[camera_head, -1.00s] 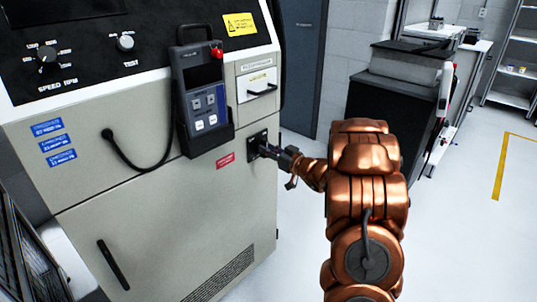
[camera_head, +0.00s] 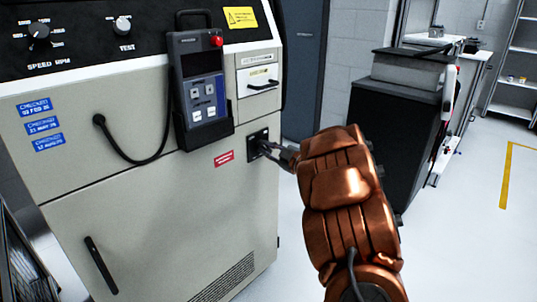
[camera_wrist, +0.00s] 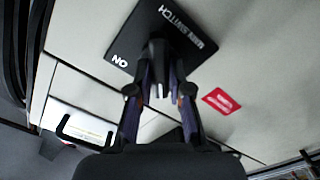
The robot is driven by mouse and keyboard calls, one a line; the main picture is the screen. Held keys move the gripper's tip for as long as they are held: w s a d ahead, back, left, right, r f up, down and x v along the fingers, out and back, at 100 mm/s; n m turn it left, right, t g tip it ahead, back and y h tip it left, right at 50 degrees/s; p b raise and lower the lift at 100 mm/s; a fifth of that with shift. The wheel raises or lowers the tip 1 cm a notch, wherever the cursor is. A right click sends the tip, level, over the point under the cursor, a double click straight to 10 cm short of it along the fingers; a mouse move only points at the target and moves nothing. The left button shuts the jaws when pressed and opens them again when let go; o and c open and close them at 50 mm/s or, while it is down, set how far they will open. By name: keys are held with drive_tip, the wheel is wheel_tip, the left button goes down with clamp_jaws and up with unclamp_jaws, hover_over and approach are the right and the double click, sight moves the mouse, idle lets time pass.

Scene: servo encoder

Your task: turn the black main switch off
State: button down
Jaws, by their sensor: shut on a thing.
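The black main switch has a square black plate (camera_head: 257,136) on the front of the beige cabinet, low at its right side. In the wrist view the plate (camera_wrist: 193,22) shows the words MAIN SWITCH and ON. The switch handle (camera_wrist: 157,48) stands out from the plate between my fingers. My gripper (camera_head: 268,148) is at the plate, and in the wrist view my gripper (camera_wrist: 158,80) is shut on the handle. The fingers and my arm hide part of the handle, so I cannot tell its exact angle.
A handheld pendant (camera_head: 203,85) with a red button hangs above left of the switch. A red label (camera_head: 223,158) is left of the plate. A drawer (camera_head: 258,75) with a handle sits above. A black cabinet (camera_head: 395,125) stands at right; the floor (camera_head: 460,235) is clear.

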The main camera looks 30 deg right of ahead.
drive_tip(key=shift+n, duration=0.4)
drive_tip(key=c, duration=1.1)
unclamp_jaws()
drive_tip(key=v, duration=1.2)
drive_tip(key=shift+r, duration=0.15)
